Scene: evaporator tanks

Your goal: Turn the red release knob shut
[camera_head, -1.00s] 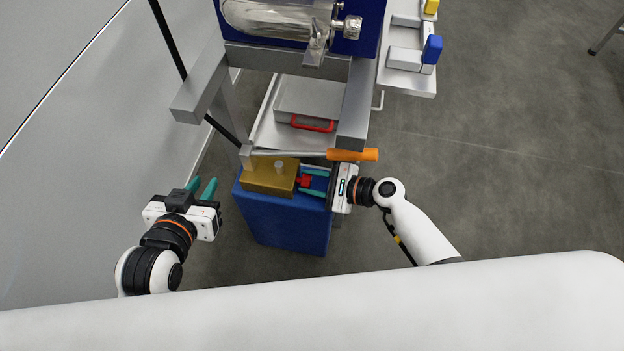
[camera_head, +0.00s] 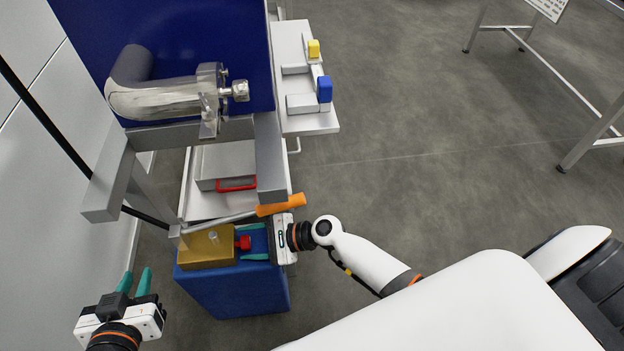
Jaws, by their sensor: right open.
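The red release knob (camera_head: 243,243) sticks out from the right side of a brass-coloured block (camera_head: 207,247) on top of a blue box (camera_head: 236,290). My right gripper (camera_head: 254,242) comes in from the right, with its teal fingers open on the far and near sides of the knob. A gap shows between fingers and knob; whether they touch it is too small to tell. My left gripper (camera_head: 135,282) is at the lower left, open and empty, apart from the block.
An orange-handled lever (camera_head: 281,205) lies just above my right gripper. A grey metal frame (camera_head: 271,165) and a tray with a red-handled box (camera_head: 226,168) stand behind. A shelf (camera_head: 310,123) holds yellow and blue-tipped parts.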

